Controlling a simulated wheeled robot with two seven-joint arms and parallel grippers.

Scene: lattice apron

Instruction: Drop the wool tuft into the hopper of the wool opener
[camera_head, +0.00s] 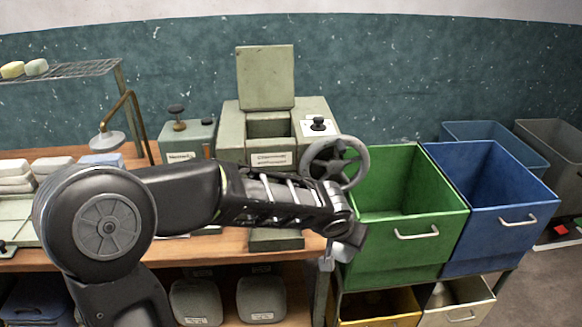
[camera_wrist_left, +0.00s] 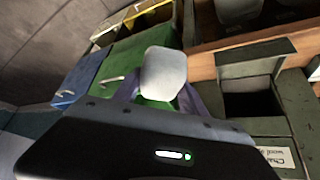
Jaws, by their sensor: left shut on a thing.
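The wool opener (camera_head: 231,128) is a grey-green machine on the wooden bench, with a label on its front and a handwheel at its right. Its hopper (camera_head: 269,125) is an open box at the top with a raised lid (camera_head: 265,78) behind it. My left gripper (camera_head: 345,243) is right of the machine, in front of the green bin. In the left wrist view its fingers are shut on a whitish, rounded wool tuft (camera_wrist_left: 164,74). My right gripper is out of view.
The handwheel (camera_head: 334,163) stands between gripper and hopper. Green (camera_head: 405,250) and blue (camera_head: 487,240) bins stand at right. A smaller machine (camera_head: 186,140) and a lamp-like brass arm (camera_head: 130,103) stand left of the opener. White stacks lie at far left.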

